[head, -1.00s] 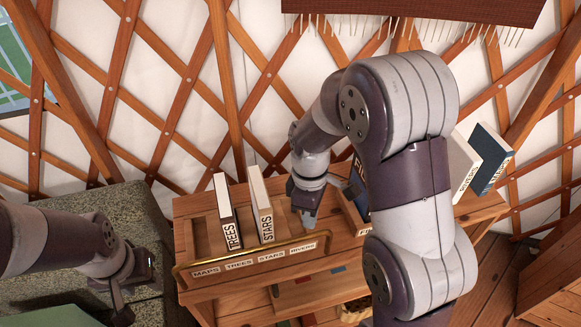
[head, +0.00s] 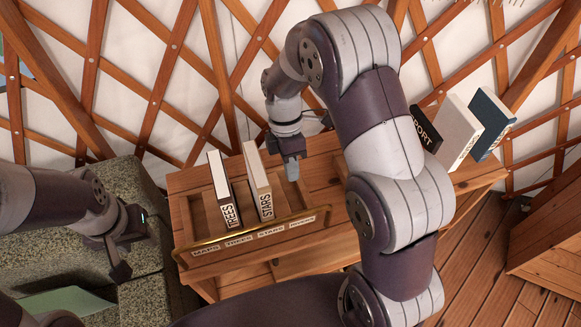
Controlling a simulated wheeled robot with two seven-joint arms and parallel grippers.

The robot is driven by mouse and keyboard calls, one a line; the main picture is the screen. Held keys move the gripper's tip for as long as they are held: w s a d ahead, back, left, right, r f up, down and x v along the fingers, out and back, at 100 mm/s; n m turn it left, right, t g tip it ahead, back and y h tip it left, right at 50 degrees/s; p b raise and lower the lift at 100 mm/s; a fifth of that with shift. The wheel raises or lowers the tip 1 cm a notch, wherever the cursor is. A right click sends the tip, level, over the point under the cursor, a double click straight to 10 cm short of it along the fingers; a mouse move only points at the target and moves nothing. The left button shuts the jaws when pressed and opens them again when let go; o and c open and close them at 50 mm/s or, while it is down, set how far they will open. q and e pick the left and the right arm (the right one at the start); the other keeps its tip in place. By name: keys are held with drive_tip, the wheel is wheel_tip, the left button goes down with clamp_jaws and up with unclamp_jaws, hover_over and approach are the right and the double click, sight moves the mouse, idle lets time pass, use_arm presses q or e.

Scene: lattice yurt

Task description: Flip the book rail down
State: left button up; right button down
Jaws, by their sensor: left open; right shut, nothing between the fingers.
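The brass book rail (head: 243,233) runs along the front of the wooden shelf top, standing up before the label strip. Behind it the TREES book (head: 221,188) and the STARS book (head: 257,180) stand upright, a little apart. My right gripper (head: 292,173) is shut and empty, pointing down just right of the STARS book, above and behind the rail's right end, apart from it. My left gripper (head: 119,272) is open and empty at the left, over the stone block and left of the shelf.
A dark book (head: 425,130), a white book (head: 456,131) and a blue book (head: 490,123) stand at the shelf's right end. My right arm hides the shelf's middle. A stone block (head: 140,300) is at left. A wooden chest (head: 545,240) stands at right.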

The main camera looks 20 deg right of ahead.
drive_tip(key=s+f+p, duration=0.3)
drive_tip(key=s+f, duration=0.1)
drive_tip(key=s, duration=0.1)
drive_tip(key=shift+s, duration=0.2)
drive_tip(key=shift+w+f, duration=0.1)
drive_tip(key=shift+w, duration=0.05)
